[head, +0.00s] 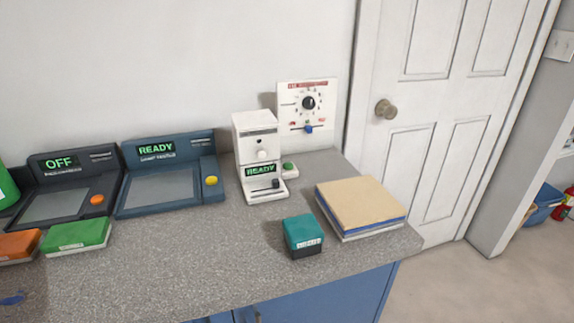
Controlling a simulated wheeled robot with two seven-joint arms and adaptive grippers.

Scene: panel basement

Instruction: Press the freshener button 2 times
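A white upright dispenser-like unit (254,135) stands against the wall on the counter and looks like the freshener, though no label naming it is legible. It has a round white knob (262,155) on its front, a green READY display (261,170) and a dark slider (275,183) low down. A small white block with a green button (288,166) sits beside its right side. Neither of my grippers is in view.
Left are a dark console (60,190) reading OFF with an orange button and a blue-grey console (165,190) reading READY with a yellow button. A teal-topped box (303,231), folder stack (360,203), green box (77,234) and wall dial panel (300,93) surround clear counter (205,255).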

